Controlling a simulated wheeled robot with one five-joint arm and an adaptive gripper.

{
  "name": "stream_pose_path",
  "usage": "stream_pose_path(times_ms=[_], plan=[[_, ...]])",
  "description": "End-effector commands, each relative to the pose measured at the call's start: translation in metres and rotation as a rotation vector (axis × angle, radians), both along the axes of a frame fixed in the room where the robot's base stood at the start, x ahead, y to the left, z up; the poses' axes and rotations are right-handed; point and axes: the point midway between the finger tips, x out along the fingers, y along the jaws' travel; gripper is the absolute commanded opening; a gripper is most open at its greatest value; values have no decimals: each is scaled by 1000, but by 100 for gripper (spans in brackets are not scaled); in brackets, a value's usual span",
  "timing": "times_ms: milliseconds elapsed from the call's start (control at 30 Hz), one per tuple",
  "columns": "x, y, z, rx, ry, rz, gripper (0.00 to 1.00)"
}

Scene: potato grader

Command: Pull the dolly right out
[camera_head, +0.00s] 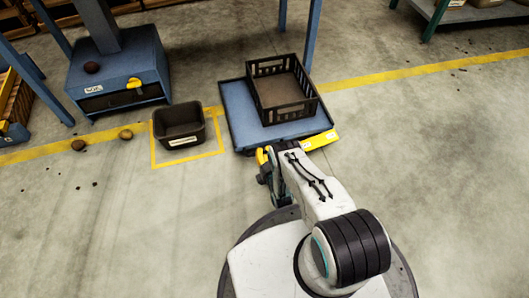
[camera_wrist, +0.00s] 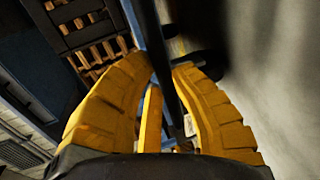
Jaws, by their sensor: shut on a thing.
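The dolly (camera_head: 234,124) is a low blue platform in the middle of the head view, with a yellow labelled strip (camera_head: 321,141) along its near edge. A black slatted crate (camera_head: 283,112) stands on it. My gripper (camera_head: 264,160) is at the dolly's near left edge. In the wrist view the two yellow fingers (camera_wrist: 172,72) come together around a dark bar, with a yellow strip between them. My gripper is shut on the dolly at this edge; the exact contact is partly hidden by my arm and fingers.
A black bin (camera_head: 180,130) stands in a yellow floor square left of the dolly. A blue machine (camera_head: 116,75) is farther left, with loose potatoes (camera_head: 126,134) near it. Blue posts (camera_head: 313,35) rise behind the dolly. The floor at right (camera_head: 440,150) is clear.

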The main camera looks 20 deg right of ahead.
Motion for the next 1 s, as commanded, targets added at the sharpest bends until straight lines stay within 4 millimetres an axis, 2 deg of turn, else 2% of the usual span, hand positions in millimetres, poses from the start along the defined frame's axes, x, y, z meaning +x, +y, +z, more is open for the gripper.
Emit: stream_pose_path(times_ms=[200, 233, 533, 833, 1000], plan=[[-5, -1, -4, 0, 11, -1, 0], [-5, -1, -4, 0, 11, -1, 20], [-4, 0, -3, 0, 9, 0, 47], [-3, 0, -1, 0, 5, 0, 47], [-2, 0, 7, 0, 4, 0, 47]])
